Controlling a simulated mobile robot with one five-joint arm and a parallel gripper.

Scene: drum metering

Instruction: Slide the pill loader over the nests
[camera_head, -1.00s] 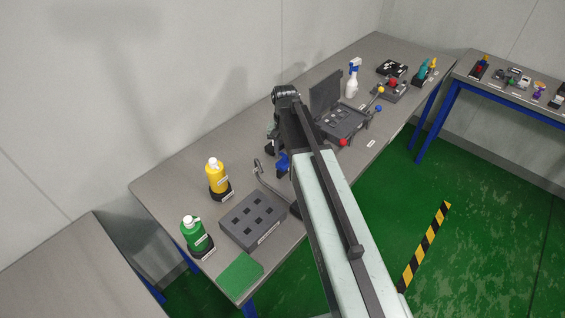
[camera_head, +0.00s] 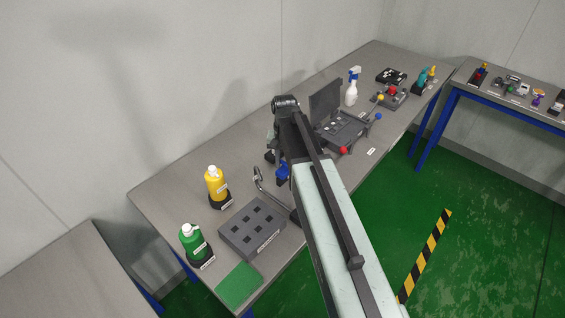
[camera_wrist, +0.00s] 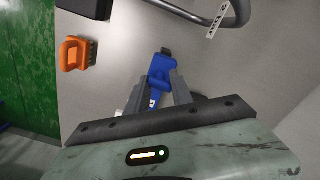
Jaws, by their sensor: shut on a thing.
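My gripper (camera_wrist: 163,92) is shut on a blue piece (camera_wrist: 161,70) in the wrist view, its two grey fingers on either side of it. In the head view a blue piece (camera_head: 283,171) shows beside my arm's end, above the bench; the fingertips are hidden there. I cannot tell whether this piece is the pill loader. A dark grey block (camera_head: 232,228) with several square recesses lies at the near end of the bench. A dark open case (camera_head: 326,97) with its lid raised stands beyond my arm. I cannot tell which holds the nests.
A bent metal tube (camera_head: 258,182) stands near the block; a metal tube (camera_wrist: 238,12) also crosses the wrist view. Yellow (camera_head: 215,184) and green (camera_head: 192,240) bottles and a green pad (camera_head: 239,285) are nearby. An orange-handled brush (camera_wrist: 70,55) lies left. A spray bottle (camera_head: 352,90) stands farther back.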

